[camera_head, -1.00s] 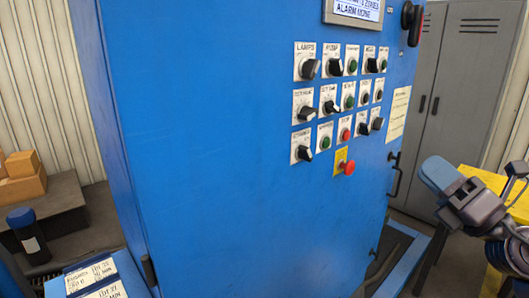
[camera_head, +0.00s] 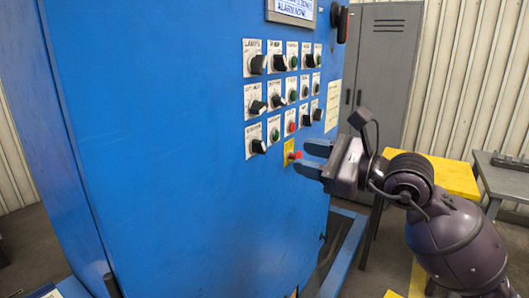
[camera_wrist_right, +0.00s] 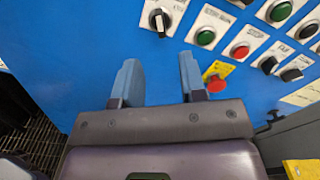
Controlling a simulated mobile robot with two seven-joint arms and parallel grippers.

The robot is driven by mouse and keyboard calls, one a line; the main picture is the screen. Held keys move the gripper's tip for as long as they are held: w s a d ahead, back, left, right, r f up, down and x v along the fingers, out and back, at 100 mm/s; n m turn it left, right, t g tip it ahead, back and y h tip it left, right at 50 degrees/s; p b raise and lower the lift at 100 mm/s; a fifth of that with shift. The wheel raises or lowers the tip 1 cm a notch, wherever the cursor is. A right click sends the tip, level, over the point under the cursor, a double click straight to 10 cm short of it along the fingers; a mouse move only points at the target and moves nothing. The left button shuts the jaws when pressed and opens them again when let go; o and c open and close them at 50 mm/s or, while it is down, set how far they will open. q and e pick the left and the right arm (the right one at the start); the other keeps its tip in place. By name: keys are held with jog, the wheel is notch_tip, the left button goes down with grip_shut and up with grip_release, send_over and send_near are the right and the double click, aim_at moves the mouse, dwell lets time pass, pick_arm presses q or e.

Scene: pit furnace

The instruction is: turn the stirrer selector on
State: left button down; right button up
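The blue cabinet's panel (camera_head: 190,150) carries rows of black selector knobs and coloured buttons on white plates. The labels are too small to read surely, so I cannot tell for certain which is the stirrer selector. The lower-left black selector (camera_head: 258,146) has its handle tilted; it also shows in the right wrist view (camera_wrist_right: 158,20) at the top, beyond my fingers. My right gripper (camera_head: 312,158) is open and empty, right of the red emergency button in the head view and apart from the knobs. In the right wrist view its two blue fingers (camera_wrist_right: 160,80) are spread. My left gripper is out of view.
A red mushroom button (camera_head: 294,155) on a yellow plate sits close to my right fingers. A green button (camera_head: 274,135) and a red button (camera_head: 291,127) lie beside the lower-left selector. A grey locker (camera_head: 385,65) and a yellow-topped table (camera_head: 440,172) stand behind my arm.

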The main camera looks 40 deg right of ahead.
aim_at(264, 147)
jog(key=x, duration=0.8)
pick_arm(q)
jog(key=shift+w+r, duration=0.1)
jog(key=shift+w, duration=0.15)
pick_arm(e)
jog(key=shift+w+a, duration=0.25)
jog(key=shift+w, duration=0.35)
grip_shut()
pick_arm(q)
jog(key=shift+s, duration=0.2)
